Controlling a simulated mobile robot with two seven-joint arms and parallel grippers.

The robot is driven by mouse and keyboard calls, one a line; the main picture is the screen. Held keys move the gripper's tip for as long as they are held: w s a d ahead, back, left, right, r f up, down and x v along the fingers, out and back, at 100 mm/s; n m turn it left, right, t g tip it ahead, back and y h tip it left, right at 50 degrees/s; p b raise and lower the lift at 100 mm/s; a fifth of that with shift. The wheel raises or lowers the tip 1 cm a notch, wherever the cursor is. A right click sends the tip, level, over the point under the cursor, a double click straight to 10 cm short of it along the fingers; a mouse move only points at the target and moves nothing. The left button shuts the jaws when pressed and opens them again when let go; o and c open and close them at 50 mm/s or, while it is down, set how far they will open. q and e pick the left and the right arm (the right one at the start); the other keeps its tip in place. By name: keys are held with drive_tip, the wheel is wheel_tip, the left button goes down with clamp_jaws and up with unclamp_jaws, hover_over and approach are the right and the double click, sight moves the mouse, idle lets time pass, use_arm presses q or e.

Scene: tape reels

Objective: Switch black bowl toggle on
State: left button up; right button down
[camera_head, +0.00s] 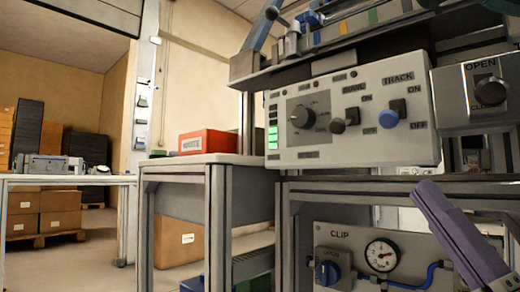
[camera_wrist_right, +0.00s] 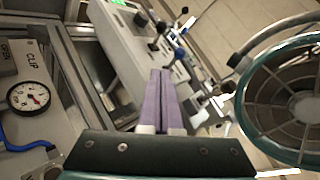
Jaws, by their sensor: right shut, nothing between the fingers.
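The black toggle (camera_head: 340,125) is on a light grey control panel (camera_head: 300,157), under a label that seems to read BOWL. Its lever points down and left, with ON printed above and OFF below to its right. In the right wrist view the black toggle (camera_wrist_right: 153,46) is just beyond the fingertips. My right gripper (camera_head: 428,190) has purple fingers and is at the lower right, below and right of the toggle, touching nothing visible. In the wrist view its fingers (camera_wrist_right: 160,75) lie together, shut and empty. My left gripper is out of view.
A blue TRACK toggle (camera_head: 388,120) sits right of the black one, a round dial (camera_head: 302,116) left of it. An OPEN box (camera_head: 487,92) stands to the right. A CLIP panel (camera_head: 335,240) with a gauge (camera_head: 381,255) is below. A red box (camera_head: 204,142) is on a bench at left.

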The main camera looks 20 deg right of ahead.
sight(343, 124)
drive_tip(key=x, duration=0.6)
drive_tip(key=shift+w+a+r+b, duration=0.2)
drive_tip(key=shift+w+a+r, duration=0.15)
drive_tip(key=shift+w+a, duration=0.2)
drive_tip(key=shift+w+a+r+b, duration=0.15)
drive_tip(key=shift+w+a+r, duration=0.2)
drive_tip(key=shift+w+a, duration=0.2)
drive_tip(key=shift+w+a+r, duration=0.2)
drive_tip(key=shift+w, duration=0.05)
